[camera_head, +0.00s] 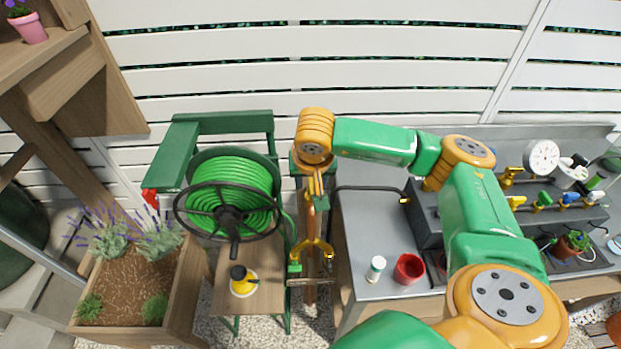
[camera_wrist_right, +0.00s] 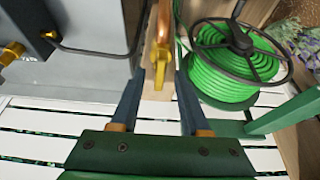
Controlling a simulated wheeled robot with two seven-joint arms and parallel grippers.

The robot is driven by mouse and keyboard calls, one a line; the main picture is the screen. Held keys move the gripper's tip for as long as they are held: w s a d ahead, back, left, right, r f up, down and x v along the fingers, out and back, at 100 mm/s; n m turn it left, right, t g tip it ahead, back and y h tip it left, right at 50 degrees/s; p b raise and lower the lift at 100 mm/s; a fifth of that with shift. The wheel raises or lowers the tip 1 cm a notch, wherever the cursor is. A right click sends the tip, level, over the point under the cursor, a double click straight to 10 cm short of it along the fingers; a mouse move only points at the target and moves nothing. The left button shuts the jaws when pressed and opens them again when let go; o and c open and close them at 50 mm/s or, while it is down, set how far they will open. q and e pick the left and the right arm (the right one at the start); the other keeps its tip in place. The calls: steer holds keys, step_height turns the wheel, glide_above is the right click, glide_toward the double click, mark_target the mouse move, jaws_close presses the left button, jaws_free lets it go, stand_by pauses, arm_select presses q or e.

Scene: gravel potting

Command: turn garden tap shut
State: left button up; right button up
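The garden tap's yellow lever (camera_wrist_right: 163,50) shows in the right wrist view, in front of a wooden post (camera_wrist_right: 157,88). My right gripper (camera_wrist_right: 160,80) is open, its two dark fingers apart on either side of the lever and post. I see a gap between each finger and the lever, and cannot tell whether either touches it. In the head view my right gripper (camera_head: 316,190) is at the upper part of the post, largely hidden by its orange wrist. A yellow forked piece (camera_head: 313,250) shows lower on the post. My left gripper is not in view.
A green hose reel (camera_head: 232,195) with a black wheel stands left of the post. A yellow-and-black bottle (camera_head: 242,281) is on the low bench below it. A grey worktop (camera_head: 372,245) to the right carries a red cup (camera_head: 408,269) and white bottle (camera_head: 376,268). A white slatted fence is behind.

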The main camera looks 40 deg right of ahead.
jaws_close()
steer(key=shift+m, duration=0.3)
steer(key=m+h+b, duration=0.1)
steer(key=m+b, duration=0.1)
steer(key=shift+a+m+g, duration=0.1)
steer(key=shift+m+g, duration=0.2)
steer(key=m+g+b, duration=0.1)
steer(key=m, duration=0.2)
steer(key=shift+w+m+h, duration=0.15)
steer(key=shift+m+h, duration=0.25)
steer(key=m+g, duration=0.2)
steer(key=m, duration=0.2)
steer(key=shift+w+r, duration=0.1)
steer(key=shift+r, duration=0.05)
steer(key=m, duration=0.2)
steer(key=m+g+p, duration=0.1)
steer(key=m, duration=0.1)
steer(key=shift+w+m+g, duration=0.1)
steer(key=shift+m+g, duration=0.2)
steer(key=shift+m+g+p, duration=0.4)
steer(key=shift+m+p, duration=0.1)
steer(key=shift+m, duration=0.9)
